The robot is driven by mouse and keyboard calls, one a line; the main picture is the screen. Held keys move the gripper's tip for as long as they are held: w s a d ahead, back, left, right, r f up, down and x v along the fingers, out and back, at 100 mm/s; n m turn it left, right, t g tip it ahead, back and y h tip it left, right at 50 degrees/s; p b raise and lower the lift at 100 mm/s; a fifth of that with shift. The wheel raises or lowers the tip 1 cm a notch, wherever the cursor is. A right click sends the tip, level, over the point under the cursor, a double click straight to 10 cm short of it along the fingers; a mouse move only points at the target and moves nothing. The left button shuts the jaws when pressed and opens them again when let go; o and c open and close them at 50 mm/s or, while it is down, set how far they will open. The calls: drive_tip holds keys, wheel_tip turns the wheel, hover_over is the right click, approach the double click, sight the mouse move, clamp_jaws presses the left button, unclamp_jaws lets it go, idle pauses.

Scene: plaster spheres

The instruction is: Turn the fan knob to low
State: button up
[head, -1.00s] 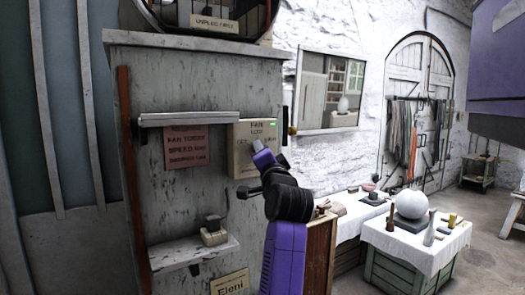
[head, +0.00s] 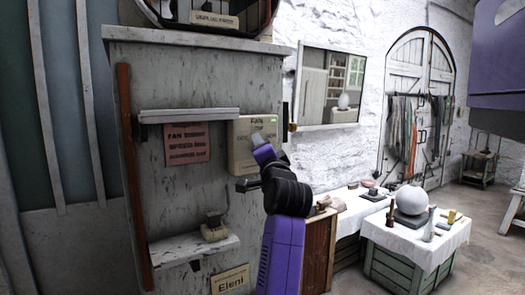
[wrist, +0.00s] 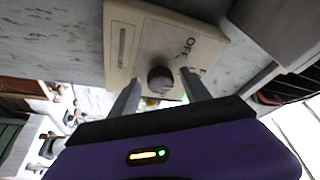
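The fan control box (head: 241,160) is a cream panel marked FAN, fixed to the side of a grey cabinet, with a small green light at its top right. In the wrist view the box (wrist: 122,75) carries a dark round knob (wrist: 160,79), and the word OFF is readable beside it. My gripper (head: 258,138) is in front of the box and hides the knob in the head view. In the wrist view my gripper (wrist: 160,84) is open, with one finger on each side of the knob. I cannot tell whether the fingers touch it.
A metal ledge (head: 188,116) runs left of the box, above a pink notice (head: 187,143). A lower shelf (head: 195,247) holds a small object. A white-clothed table (head: 415,240) with a plaster sphere (head: 411,199) stands to the right.

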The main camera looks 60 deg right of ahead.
drive_tip(key=b+v, duration=0.2)
drive_tip(key=v, duration=0.5)
drive_tip(key=shift+s+a, duration=0.2)
drive_tip(key=shift+a, duration=0.15)
drive_tip(key=shift+f, duration=0.1)
